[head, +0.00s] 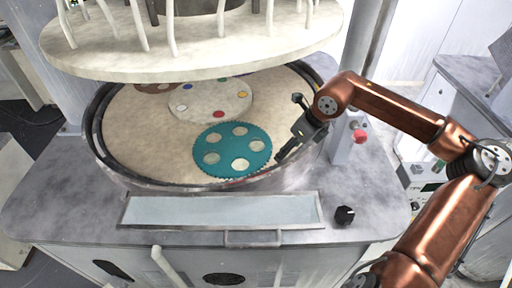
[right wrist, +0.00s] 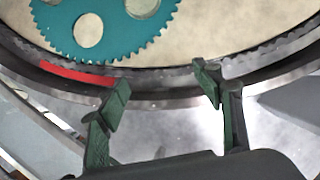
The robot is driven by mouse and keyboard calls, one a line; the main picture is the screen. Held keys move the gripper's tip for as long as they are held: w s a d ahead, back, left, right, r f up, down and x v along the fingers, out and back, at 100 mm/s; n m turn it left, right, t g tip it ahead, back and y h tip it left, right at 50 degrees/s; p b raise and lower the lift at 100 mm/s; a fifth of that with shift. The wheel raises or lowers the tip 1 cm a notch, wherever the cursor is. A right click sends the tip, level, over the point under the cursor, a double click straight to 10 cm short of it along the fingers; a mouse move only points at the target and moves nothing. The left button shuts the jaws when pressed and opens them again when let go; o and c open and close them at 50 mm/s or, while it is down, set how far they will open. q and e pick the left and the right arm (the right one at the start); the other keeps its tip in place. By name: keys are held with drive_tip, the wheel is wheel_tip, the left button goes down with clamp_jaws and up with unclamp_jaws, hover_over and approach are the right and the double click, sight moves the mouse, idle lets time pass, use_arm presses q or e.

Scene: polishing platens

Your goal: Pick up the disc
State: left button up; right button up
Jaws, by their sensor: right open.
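The disc, a teal toothed plate with several round holes (head: 231,138), lies flat on the beige platen (head: 130,138) near its front right rim. In the right wrist view the disc (right wrist: 117,28) shows at the upper left, cut off by the top edge. My right gripper (head: 283,160) is over the rim of the platen basin, just right of the disc. In the right wrist view its two fingers (right wrist: 165,82) are apart with nothing between them, and the disc lies beyond the fingertips. My left gripper is not in view.
The dark basin rim (head: 95,139) rings the platen. A large round upper plate (head: 190,62) hangs above. A black knob (head: 345,214) is on the front deck.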

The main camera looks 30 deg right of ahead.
drive_tip(key=shift+w+a+b, duration=0.3)
drive_tip(key=shift+w, duration=0.25)
drive_tip(key=shift+w+a+b, duration=0.25)
drive_tip(key=shift+w+b, duration=0.05)
drive_tip(key=shift+w, duration=0.25)
hover_over(259, 143)
drive_tip(key=s, duration=0.2)
drive_tip(key=shift+d+p, duration=0.1)
drive_tip(key=shift+p, duration=0.25)
drive_tip(key=x, duration=0.5)
drive_tip(key=shift+b, duration=0.35)
drive_tip(key=shift+c, duration=0.4)
drive_tip(key=shift+s+f, duration=0.1)
drive_tip(key=shift+f, duration=0.05)
drive_tip(key=c, duration=1.2)
drive_tip(key=shift+s+d, duration=0.1)
drive_tip(key=shift+s, duration=0.05)
